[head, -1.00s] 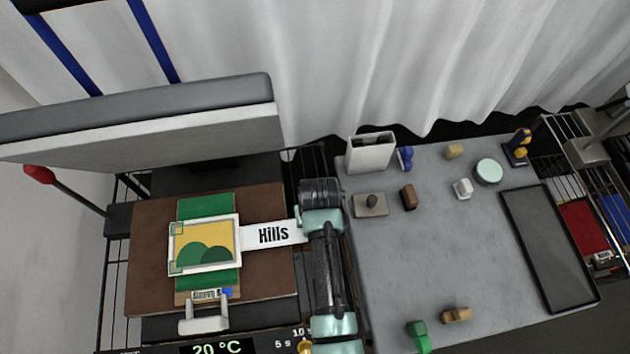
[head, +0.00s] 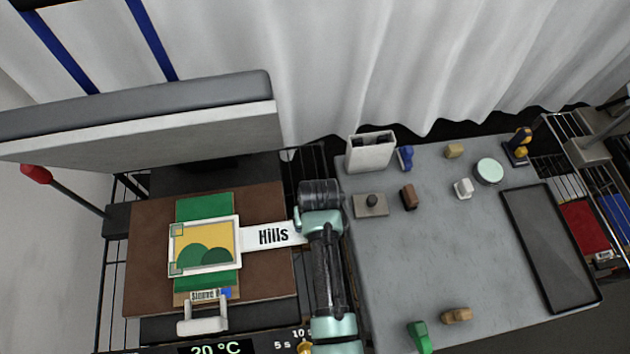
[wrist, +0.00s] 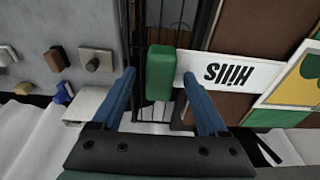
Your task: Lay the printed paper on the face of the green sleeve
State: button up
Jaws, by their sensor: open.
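The printed paper (head: 210,238), yellow with green hills in a white border, lies across the green sleeve (head: 204,205) on the brown pad (head: 150,220). Green sleeve shows above and below it. A white strip marked "Hills" (head: 262,236) runs right from the paper toward my arm. In the wrist view the strip (wrist: 235,73) ends at a green block (wrist: 160,72). My gripper (wrist: 159,76) is open, its blue fingers apart on either side of the block; contact is not clear. In the head view my arm hides the fingers and block.
A thick raised plate (head: 140,125) stands over the back of the pad. A white handle (head: 203,318) is at its front. The grey table (head: 450,250) at right carries a white box (head: 371,152), several small blocks and a dark tray (head: 550,250); its middle is clear.

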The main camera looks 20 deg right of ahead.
notch_tip(320, 180, up, 13)
jog(key=s+b, duration=0.2)
jog(key=shift+a, duration=0.25)
jog(key=shift+w+f, duration=0.1)
jog(key=shift+f, duration=0.05)
